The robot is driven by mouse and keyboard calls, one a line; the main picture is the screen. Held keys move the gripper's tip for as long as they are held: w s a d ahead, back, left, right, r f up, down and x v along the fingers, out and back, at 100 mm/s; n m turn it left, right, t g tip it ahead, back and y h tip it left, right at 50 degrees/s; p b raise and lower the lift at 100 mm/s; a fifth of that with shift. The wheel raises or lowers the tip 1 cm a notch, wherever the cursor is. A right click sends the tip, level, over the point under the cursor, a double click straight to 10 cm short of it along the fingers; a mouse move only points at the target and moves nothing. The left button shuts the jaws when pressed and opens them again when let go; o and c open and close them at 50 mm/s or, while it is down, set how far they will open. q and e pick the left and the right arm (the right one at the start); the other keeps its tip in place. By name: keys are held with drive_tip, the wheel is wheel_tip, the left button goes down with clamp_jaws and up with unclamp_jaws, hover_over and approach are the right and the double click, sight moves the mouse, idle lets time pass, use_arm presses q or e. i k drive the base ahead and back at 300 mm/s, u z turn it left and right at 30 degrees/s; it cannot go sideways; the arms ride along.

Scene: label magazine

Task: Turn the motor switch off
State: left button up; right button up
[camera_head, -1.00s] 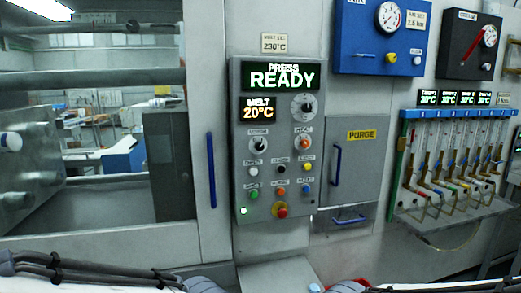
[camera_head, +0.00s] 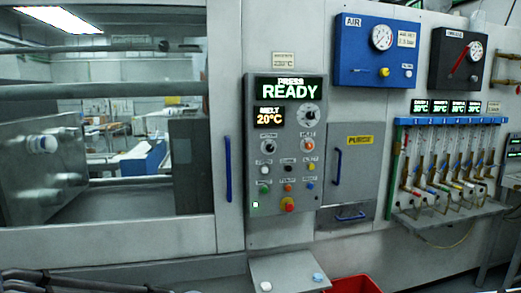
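The grey control panel (camera_head: 284,220) stands in the middle of the head view. Its upper display reads PRESS READY and its lower one MELT 20°C. Below the displays are two rotary switches side by side, a black-and-white left one (camera_head: 268,146) and a right one with a red-orange centre (camera_head: 308,146). The right label seems to read HEAT; the left label is too blurred to read, so I cannot tell which control is the motor switch. Coloured buttons and a red emergency-stop knob (camera_head: 288,204) sit below. Neither gripper shows; only parts of my arms are at the bottom edge.
A small shelf (camera_head: 285,270) juts out below the panel, with a red bin (camera_head: 354,284) beside it. A blue handle (camera_head: 228,168) is left of the panel and the purge door (camera_head: 352,150) is right of it. The space before the panel is clear.

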sight(269, 148)
drive_tip(key=u, duration=0.3)
drive_tip(key=i, duration=1.05)
drive_tip(key=u, duration=0.1)
